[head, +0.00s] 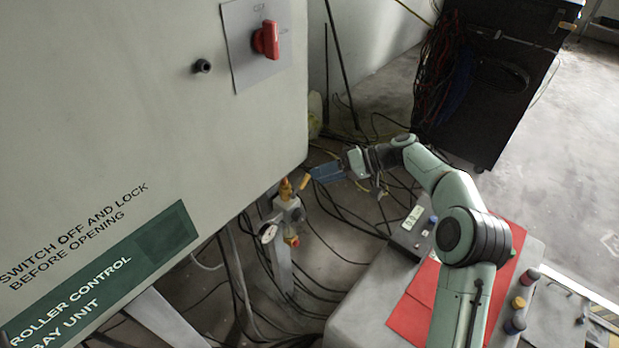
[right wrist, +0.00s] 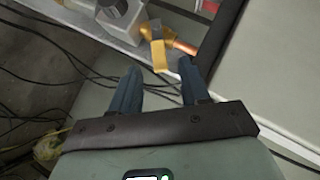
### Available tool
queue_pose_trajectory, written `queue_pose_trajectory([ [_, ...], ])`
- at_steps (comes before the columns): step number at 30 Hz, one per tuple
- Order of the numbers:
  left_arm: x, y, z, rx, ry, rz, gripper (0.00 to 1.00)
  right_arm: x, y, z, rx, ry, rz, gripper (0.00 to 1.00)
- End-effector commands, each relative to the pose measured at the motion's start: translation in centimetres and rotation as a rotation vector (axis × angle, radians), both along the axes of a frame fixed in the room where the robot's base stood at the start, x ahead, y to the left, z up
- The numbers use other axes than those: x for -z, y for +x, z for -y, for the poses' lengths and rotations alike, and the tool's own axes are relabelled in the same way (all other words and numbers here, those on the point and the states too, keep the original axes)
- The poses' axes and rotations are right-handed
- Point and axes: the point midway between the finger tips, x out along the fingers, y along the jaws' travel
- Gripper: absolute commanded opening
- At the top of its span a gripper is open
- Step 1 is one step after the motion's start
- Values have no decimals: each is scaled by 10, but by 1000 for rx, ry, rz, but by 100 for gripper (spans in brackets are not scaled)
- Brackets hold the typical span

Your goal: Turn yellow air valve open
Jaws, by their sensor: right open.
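The yellow air valve handle (head: 305,182) stands at the top of a grey metal fitting (head: 288,210) below the cabinet's lower right corner. In the right wrist view the yellow handle (right wrist: 158,52) sits on a brass and copper-coloured pipe. My right gripper (head: 318,173) is just to the right of the handle in the head view. Its two blue fingers are open and empty. In the right wrist view the handle lies just beyond the gap between the fingertips (right wrist: 157,70), with no clear contact. My left gripper is out of view.
The large grey cabinet (head: 120,100) with a red switch (head: 266,40) fills the left. A gauge (head: 268,234) sits below the valve. Loose black cables (head: 325,235) cover the floor. A bench with a red mat (head: 415,305) stands right, and a black rack (head: 490,80) behind.

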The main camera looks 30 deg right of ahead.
Motion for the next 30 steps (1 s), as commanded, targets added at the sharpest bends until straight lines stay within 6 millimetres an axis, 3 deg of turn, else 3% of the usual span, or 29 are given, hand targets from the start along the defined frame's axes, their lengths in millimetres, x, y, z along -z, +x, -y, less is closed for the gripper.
queue_pose_trajectory([
  [3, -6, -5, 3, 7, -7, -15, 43, -13, -15, 23, 4, -3, 0, 46],
  [9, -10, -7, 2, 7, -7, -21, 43, -27, -32, 47, 2, -1, 1, 46],
  [23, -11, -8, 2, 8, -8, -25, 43, -31, -40, 57, -1, 1, 0, 46],
  [27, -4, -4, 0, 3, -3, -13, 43, -15, -41, 54, 4, 85, -33, 0],
  [30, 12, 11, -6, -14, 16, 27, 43, 24, -43, 48, 22, 332, -125, 0],
])
